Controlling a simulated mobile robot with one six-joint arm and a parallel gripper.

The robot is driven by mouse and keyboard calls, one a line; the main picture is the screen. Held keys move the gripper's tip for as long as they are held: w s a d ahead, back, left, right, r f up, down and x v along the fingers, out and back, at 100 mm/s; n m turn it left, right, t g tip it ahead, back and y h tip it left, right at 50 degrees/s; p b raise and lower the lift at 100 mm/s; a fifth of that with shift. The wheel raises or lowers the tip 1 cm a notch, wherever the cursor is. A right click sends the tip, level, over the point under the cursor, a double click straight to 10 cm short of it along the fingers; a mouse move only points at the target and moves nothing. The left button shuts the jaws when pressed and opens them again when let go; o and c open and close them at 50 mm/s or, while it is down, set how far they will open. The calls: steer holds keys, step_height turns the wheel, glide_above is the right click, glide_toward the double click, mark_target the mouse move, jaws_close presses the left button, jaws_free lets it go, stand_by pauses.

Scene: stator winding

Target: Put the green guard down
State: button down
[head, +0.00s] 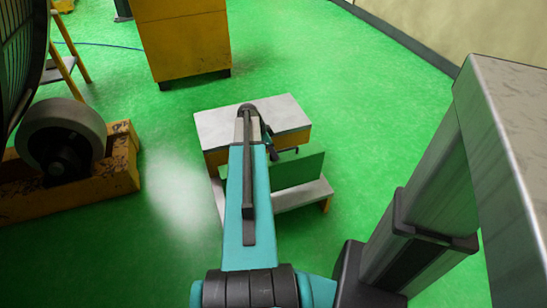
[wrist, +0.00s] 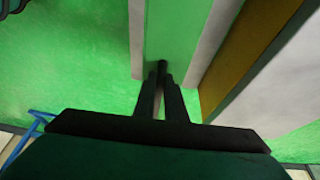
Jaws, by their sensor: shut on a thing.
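The green guard (head: 302,171) is a flat green panel. In the head view it stands roughly upright in front of the orange side of a white-topped box, above a low pale step. My gripper (head: 272,148) is at its upper left part, partly hidden by my arm. In the wrist view my two black fingers (wrist: 161,78) close together at the green guard (wrist: 172,38), which runs up between two pale strips. The fingers are shut on it. I cannot tell whether its lower edge touches the step.
The white-topped box (head: 290,112) stands behind the guard, and the pale step (head: 305,194) lies in front. A yellow cabinet (head: 185,45) stands farther back. An orange wooden base with a grey wheel (head: 62,130) is at the left. Green floor right of the box is clear.

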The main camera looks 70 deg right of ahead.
steer(key=shift+f, duration=1.2)
steer(key=c, duration=1.8)
jaws_free()
steer(key=shift+r, duration=0.15)
steer(key=p+v, duration=0.1)
steer(key=v, duration=1)
steer(key=shift+r, duration=0.35)
steer(key=shift+w+a, duration=0.15)
